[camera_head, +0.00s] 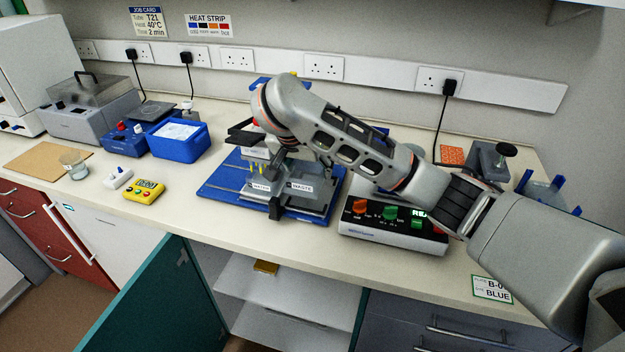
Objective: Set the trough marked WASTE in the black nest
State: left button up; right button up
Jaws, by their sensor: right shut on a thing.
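The clear trough marked WASTE (306,188) is at the right part of the blue deck (221,178). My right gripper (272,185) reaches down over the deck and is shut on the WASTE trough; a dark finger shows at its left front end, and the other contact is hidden. A trough marked WATER (259,186) stands close on the left. A dark frame, which looks like the black nest (314,211), shows under and around the WASTE trough. I cannot tell whether the trough touches it. My left gripper is out of view.
A white device with coloured knobs (392,232) stands right of the deck, under my right arm. A blue box (178,141), a yellow timer (145,190) and a glass beaker (74,165) are to the left. A teal cupboard door (145,300) hangs open below the bench.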

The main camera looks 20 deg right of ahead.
aim_at(313, 169)
jog(key=w+d, duration=0.2)
jog(key=w, duration=0.1)
notch_tip(313, 169, down, 3)
jog(key=shift+w+d+r, duration=0.1)
jog(key=shift+r, duration=0.1)
jog(key=shift+f, duration=0.55)
notch_tip(313, 169, down, 3)
jog(key=shift+f, duration=0.15)
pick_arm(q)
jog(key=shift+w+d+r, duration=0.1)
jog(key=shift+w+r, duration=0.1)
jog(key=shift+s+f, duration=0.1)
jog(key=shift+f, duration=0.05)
pick_arm(e)
jog(key=shift+f, duration=0.25)
